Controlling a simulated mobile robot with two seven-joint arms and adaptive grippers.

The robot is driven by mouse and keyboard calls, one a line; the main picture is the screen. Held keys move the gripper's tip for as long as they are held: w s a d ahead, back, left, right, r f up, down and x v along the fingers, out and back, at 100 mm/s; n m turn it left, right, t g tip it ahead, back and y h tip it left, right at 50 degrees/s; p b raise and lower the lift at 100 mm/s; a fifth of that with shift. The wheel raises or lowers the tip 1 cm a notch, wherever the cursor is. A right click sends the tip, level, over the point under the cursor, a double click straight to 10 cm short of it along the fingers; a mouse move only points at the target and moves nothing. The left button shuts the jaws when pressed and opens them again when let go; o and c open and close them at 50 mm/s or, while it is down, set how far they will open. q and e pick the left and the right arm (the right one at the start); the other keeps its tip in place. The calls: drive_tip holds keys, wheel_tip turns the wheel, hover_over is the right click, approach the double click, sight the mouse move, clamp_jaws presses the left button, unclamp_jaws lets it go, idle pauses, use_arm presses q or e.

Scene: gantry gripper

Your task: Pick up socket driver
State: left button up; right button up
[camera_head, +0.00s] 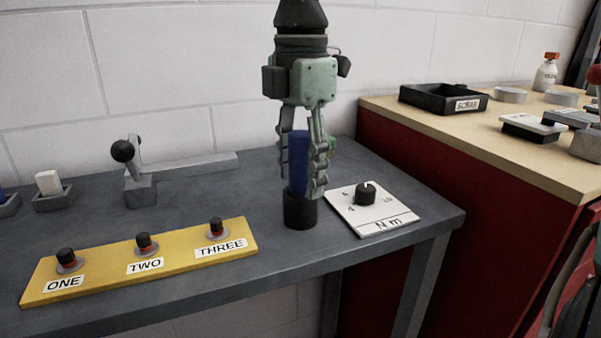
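The socket driver (298,165) has a blue, upright handle and stands at the right part of the grey table. Its lower end meets a short black cylinder (300,212), and I cannot tell whether it rests inside it. My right gripper (304,165) comes down from above, with a green-grey body and jointed grey fingers. The fingers are on both sides of the blue handle and look shut on it. The right finger partly covers the handle. My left gripper is not in view.
A white dial plate (388,222) marked Nm lies just right of the driver. A yellow button panel (110,280) is at the front left, a black-knobbed lever (140,185) behind it. A wooden-topped bench with a black scrap tray (420,101) stands at the right.

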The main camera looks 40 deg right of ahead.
clamp_jaws()
drive_tip(key=shift+r, duration=0.1)
